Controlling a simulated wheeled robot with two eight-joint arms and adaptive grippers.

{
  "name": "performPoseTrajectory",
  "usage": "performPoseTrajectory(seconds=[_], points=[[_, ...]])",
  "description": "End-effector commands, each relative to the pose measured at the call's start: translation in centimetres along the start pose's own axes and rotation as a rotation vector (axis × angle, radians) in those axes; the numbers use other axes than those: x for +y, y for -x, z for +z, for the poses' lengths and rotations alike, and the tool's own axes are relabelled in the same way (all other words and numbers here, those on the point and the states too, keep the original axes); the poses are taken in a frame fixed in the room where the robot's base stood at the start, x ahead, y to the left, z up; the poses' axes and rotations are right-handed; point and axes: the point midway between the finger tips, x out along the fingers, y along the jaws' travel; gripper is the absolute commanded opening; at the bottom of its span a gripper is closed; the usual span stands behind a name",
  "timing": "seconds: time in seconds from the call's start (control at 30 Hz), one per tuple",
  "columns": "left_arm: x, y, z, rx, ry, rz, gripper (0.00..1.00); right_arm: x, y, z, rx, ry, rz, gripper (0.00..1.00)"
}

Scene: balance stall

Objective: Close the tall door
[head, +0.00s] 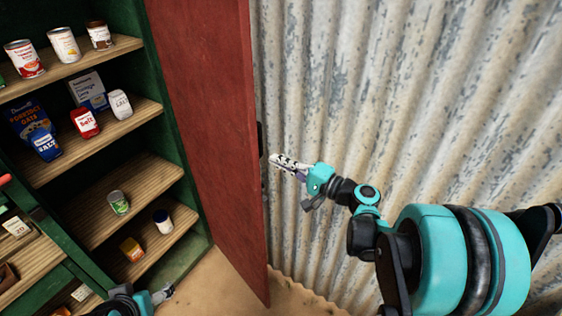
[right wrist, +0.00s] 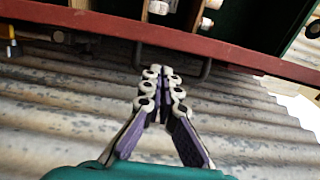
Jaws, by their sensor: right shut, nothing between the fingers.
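The tall red door (head: 205,120) stands open, swung out from the right side of the green cabinet (head: 165,95). Its dark handle (head: 260,138) is on the outer face near the free edge. My right gripper (head: 272,158) is shut and empty, its fingertips close beside the handle on the door's outer side. In the right wrist view the shut fingers (right wrist: 157,72) overlap the dark bar handle (right wrist: 206,66) under the red door edge (right wrist: 225,52); I cannot tell whether they touch it. My left gripper (head: 165,293) shows only partly at the bottom edge.
A corrugated metal wall (head: 400,90) stands behind the door and right arm. Sandy ground (head: 225,285) lies below.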

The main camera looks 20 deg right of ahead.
Motion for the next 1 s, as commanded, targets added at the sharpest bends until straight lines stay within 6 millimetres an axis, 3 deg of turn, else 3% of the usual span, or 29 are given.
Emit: performPoseTrajectory(seconds=[0.2,0.4,1.0], points=[[0.0,-0.5,0.3,0.0,0.0,0.0,0.78,0.1,-4.2,0.1,-0.004,0.0,0.001,0.0],[0.0,-0.7,0.5,0.0,0.0,0.0,0.78,0.1,-6.6,0.0,-0.002,0.001,0.001,0.0],[0.0,-0.7,0.5,0.0,0.0,0.0,0.78,0.0,-7.3,0.4,0.007,0.001,0.001,0.0]])
